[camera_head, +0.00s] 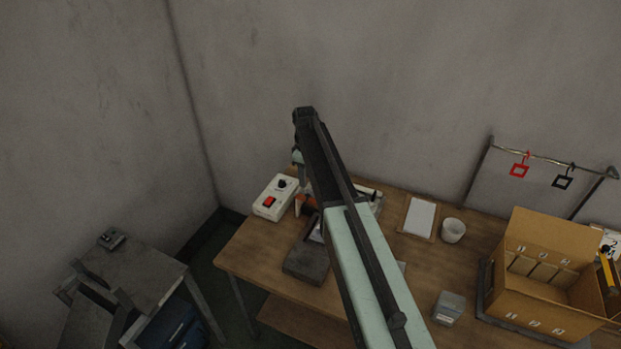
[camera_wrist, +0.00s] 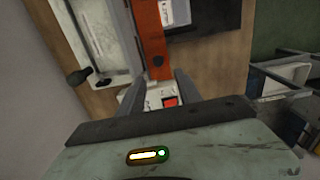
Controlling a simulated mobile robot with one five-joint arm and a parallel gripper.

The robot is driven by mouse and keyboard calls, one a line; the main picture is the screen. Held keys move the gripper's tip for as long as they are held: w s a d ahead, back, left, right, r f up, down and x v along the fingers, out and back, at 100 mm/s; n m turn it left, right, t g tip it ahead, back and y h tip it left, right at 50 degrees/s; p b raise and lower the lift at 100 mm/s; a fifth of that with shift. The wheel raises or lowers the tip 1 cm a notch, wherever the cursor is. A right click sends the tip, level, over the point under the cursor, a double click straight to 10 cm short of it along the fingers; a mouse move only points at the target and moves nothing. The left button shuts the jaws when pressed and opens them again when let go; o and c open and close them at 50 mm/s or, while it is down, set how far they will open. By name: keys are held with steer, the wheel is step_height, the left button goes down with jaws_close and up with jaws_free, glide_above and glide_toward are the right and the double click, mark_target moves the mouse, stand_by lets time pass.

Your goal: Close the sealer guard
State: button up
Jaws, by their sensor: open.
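The sealer shows in the head view as a white control box (camera_head: 272,197) with a red switch and a dark base plate (camera_head: 306,262). An orange piece (camera_head: 306,204), which looks like the guard, sits beside the box, partly hidden by my arm. In the wrist view the orange bar (camera_wrist: 151,35) runs down from the top edge, with a dark knob near its lower end. My gripper (camera_wrist: 158,84) is open, its fingers either side of that lower end in the picture. The red switch (camera_wrist: 169,101) shows between the fingers. I cannot tell whether they touch the bar.
The wooden table (camera_head: 255,247) also holds a paper pad (camera_head: 419,217), a white cup (camera_head: 453,230), a small grey box (camera_head: 448,308) and an open carton (camera_head: 545,310). A rail (camera_head: 552,160) with red and black tags stands behind. A grey side table (camera_head: 130,268) is at left.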

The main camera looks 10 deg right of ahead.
steer(key=shift+s+d+f, duration=0.1)
steer(key=shift+s+f, duration=0.05)
steer(key=shift+f+b, duration=0.3)
steer(key=shift+b, duration=0.2)
steer(key=f+b, duration=0.4)
steer(key=f, duration=0.1)
steer(key=f+b, duration=0.2)
steer(key=b, duration=0.1)
steer(key=shift+d+f, duration=0.15)
steer(key=shift+d, duration=0.15)
jaws_close()
